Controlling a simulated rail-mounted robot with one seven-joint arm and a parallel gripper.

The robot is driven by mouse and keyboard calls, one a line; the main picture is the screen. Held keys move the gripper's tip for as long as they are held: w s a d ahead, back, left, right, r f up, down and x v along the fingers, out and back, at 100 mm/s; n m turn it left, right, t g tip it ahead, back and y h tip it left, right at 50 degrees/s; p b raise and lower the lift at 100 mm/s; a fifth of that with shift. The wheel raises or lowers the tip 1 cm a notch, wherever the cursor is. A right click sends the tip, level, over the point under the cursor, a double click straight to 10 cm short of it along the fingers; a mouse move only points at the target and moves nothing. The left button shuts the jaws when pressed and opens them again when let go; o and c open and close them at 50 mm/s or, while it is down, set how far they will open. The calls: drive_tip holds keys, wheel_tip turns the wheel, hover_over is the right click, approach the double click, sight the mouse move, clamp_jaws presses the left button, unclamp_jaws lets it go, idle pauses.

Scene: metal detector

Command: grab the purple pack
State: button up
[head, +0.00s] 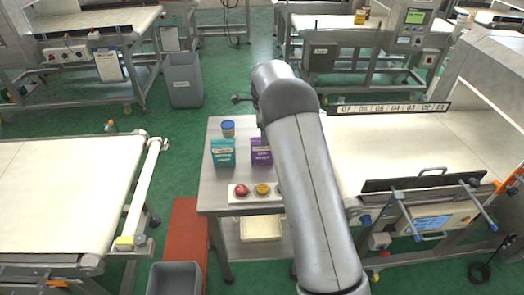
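The purple pack (260,153) stands upright on the small metal table (215,190), right of a teal pack (223,152). Its right side is close to or partly behind my arm in the head view. My arm reaches forward over the right part of the table, and its upper bend is above and beyond the packs. My gripper is not visible; it is hidden behind my arm or out of the picture.
A blue-lidded jar (228,128) stands behind the teal pack. A red button (241,191) and a yellow button (262,189) sit at the table front. Conveyors stand left (60,200) and right (430,150). A grey bin (175,280) is on the floor.

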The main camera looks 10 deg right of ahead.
sight(262, 151)
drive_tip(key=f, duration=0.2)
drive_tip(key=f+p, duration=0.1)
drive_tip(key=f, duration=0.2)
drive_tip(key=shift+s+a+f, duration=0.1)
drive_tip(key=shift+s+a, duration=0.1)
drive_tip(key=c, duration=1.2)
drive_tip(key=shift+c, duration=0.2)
